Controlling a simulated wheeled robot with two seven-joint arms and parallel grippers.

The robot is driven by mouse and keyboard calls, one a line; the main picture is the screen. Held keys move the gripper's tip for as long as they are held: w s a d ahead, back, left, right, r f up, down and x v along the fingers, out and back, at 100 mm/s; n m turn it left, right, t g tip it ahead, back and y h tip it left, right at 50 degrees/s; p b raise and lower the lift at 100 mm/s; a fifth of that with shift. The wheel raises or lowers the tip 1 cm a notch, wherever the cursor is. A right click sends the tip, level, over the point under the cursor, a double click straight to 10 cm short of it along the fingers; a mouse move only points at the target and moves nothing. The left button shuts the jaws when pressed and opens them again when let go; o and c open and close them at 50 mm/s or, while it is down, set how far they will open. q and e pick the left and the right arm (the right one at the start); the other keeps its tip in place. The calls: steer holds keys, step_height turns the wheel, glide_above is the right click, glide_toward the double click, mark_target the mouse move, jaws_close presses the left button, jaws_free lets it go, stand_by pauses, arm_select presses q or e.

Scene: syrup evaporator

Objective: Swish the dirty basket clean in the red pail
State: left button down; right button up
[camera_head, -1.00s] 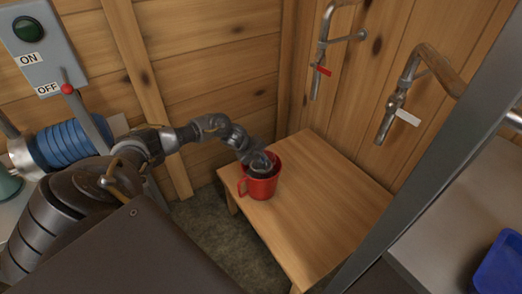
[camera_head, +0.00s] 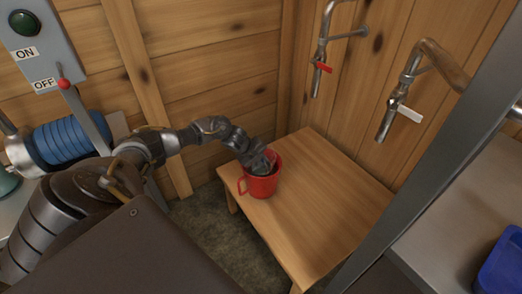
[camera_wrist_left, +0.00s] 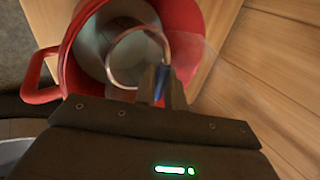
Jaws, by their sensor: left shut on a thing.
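The red pail (camera_head: 262,187), with a handle on its left side, stands upright on the wooden bench. My left gripper (camera_head: 262,165) reaches down into its mouth from the left. In the left wrist view the gripper (camera_wrist_left: 163,85) is shut on the basket, of which a thin metal ring (camera_wrist_left: 112,62) shows inside the red pail (camera_wrist_left: 70,75). A faint see-through sheen lies around the fingers. The rest of the basket is hidden or blurred, and I cannot tell whether it is dirty. My right gripper is not in view.
The wooden bench (camera_head: 315,200) is clear around the pail. Two wall taps hang behind it, one with a red lever (camera_head: 323,67), one with a white lever (camera_head: 409,114). A grey post (camera_head: 425,150) and a blue bin (camera_head: 502,262) are on the right.

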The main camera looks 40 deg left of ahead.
arm_select(q)
steer(key=shift+r+p, duration=0.95)
steer(key=shift+r, duration=0.35)
steer(key=shift+f+b, duration=1.35)
steer(key=shift+f, duration=0.5)
steer(key=shift+r, duration=0.2)
steer(key=shift+r+p, duration=1.65)
steer(key=shift+p, duration=0.05)
steer(key=shift+f, duration=0.1)
